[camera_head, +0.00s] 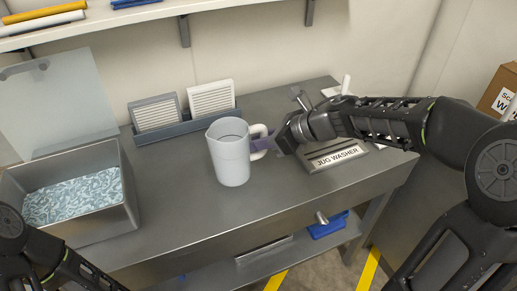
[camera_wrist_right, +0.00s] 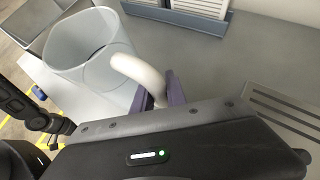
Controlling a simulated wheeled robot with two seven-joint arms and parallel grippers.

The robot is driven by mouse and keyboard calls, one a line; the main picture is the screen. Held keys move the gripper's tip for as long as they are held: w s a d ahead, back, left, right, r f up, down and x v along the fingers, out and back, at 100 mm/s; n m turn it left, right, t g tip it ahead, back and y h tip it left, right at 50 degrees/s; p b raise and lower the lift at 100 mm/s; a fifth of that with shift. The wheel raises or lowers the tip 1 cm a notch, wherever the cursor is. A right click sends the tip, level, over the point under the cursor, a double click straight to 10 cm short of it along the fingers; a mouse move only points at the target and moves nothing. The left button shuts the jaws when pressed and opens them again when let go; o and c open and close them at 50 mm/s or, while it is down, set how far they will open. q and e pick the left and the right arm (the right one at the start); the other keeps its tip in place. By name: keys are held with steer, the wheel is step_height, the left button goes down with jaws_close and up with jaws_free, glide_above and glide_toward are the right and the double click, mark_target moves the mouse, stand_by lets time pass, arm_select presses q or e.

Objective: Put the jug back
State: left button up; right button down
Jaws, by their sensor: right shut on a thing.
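A white jug (camera_head: 230,155) is upright at the middle of the metal counter, its handle toward the right. Whether its base touches the counter I cannot tell. My right gripper (camera_head: 264,147) reaches in from the right and is shut on the jug's handle. The right wrist view shows the jug (camera_wrist_right: 85,50) with its handle between the purple fingers of the gripper (camera_wrist_right: 158,98). The jug washer (camera_head: 338,158), a labelled unit with a slotted top, stands to the right behind my right wrist. My left arm shows at the lower left; its gripper is out of the frame.
A metal bin (camera_head: 128,195) of small clear packets stands at the left, its lid raised. A blue-grey rack (camera_head: 180,128) with two white louvred panels is behind the jug. The counter (camera_head: 200,222) in front is clear. A cardboard box (camera_head: 500,88) is at far right.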

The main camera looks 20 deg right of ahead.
steer(key=shift+f, duration=1.1)
steer(key=shift+f, duration=0.1)
steer(key=c, duration=1.3)
jaws_free()
steer(key=shift+c, duration=0.2)
steer(key=shift+r, duration=0.2)
steer(key=p+v, duration=0.1)
steer(key=v, duration=1.1)
steer(key=shift+f, duration=0.15)
steer(key=shift+s, duration=0.1)
